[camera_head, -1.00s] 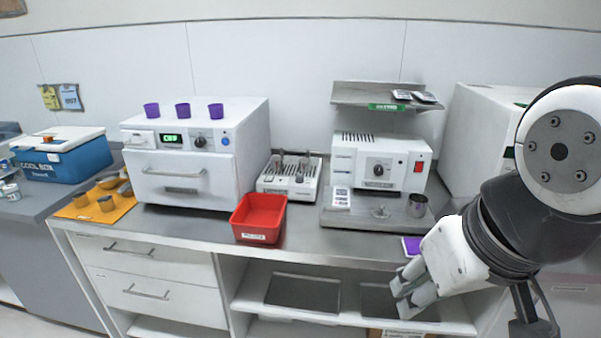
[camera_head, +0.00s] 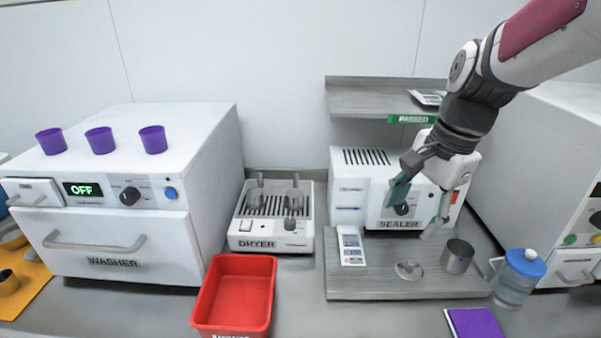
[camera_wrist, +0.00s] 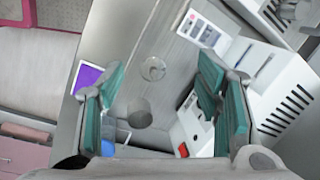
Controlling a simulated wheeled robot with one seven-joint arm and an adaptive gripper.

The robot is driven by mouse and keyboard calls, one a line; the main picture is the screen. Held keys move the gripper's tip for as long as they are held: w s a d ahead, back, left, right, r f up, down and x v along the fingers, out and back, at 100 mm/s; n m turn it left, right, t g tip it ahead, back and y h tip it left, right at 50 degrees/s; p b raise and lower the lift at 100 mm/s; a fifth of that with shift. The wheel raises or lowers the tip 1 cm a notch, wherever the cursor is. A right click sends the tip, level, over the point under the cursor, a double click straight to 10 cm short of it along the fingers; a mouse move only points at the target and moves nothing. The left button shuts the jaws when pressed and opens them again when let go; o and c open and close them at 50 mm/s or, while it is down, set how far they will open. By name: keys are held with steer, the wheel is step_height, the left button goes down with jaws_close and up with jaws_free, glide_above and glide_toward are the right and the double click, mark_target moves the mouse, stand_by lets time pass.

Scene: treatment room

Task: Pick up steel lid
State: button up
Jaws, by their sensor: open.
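The steel lid (camera_head: 408,269) is a small round disc with a knob. It lies flat on the grey board (camera_head: 375,290) in front of the sealer, left of a steel cup (camera_head: 457,256). My gripper (camera_head: 420,203) is open and empty, raised above the board in front of the sealer, fingers pointing down. In the wrist view the lid (camera_wrist: 153,68) shows beyond and between the spread green fingers, with the steel cup (camera_wrist: 139,112) nearer. Nothing hides the lid in either view.
The sealer (camera_head: 385,190) stands close behind my gripper, under a grey shelf (camera_head: 365,97). A printed card (camera_head: 351,246) lies left of the lid. A blue-capped jar (camera_head: 517,277) and a purple pad (camera_head: 474,322) are at right. A red bin (camera_head: 235,295) and the dryer (camera_head: 272,215) are at left.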

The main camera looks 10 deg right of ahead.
mark_target(413, 262)
steer(key=w+d+f+m+g, duration=0.1)
steer(key=w+d+f+m, duration=0.2)
steer(key=d+f+m, duration=0.45)
steer(key=shift+m, duration=0.25)
steer(key=f, duration=0.8)
steer(key=w+f+b, duration=0.1)
steer(key=f, duration=0.3)
steer(key=c, duration=1.3)
steer(key=shift+c, duration=0.2)
